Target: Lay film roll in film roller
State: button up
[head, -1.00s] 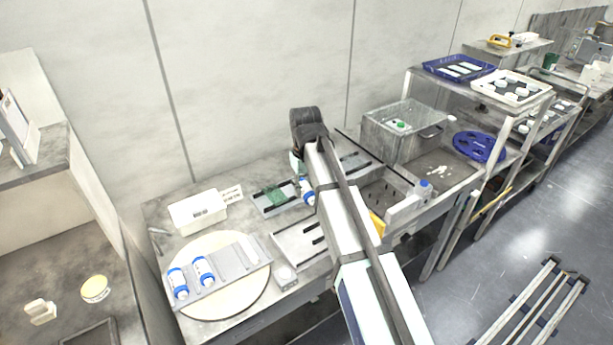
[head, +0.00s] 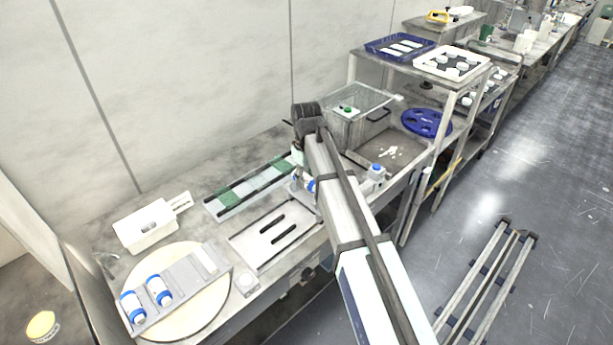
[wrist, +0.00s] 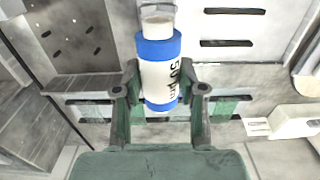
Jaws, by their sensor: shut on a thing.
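A white film roll with blue end bands and "50 µm" print (wrist: 160,78) is between the two fingers of my gripper (wrist: 160,68) in the wrist view. My gripper is shut on it, and the roll hangs above the bench. In the head view a bit of the held roll (head: 309,185) shows beside my arm, which hides most of the gripper. Two similar blue-and-white rolls (head: 159,290) lie on a grey rack over a round cream plate at the left. I cannot tell which fixture is the film roller; my arm covers part of the bench.
A long track with green and pale strips (head: 232,197) and a slotted metal plate (head: 272,236) lie left of my arm. A white box (head: 146,229) stands behind the plate. A clear-sided box (head: 352,112) and a blue slotted disc (head: 427,122) are to the right.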

jog(key=shift+f+b, duration=1.4)
jog(key=shift+f, duration=1.15)
jog(key=o, duration=1.3)
jog(key=shift+c, duration=0.2)
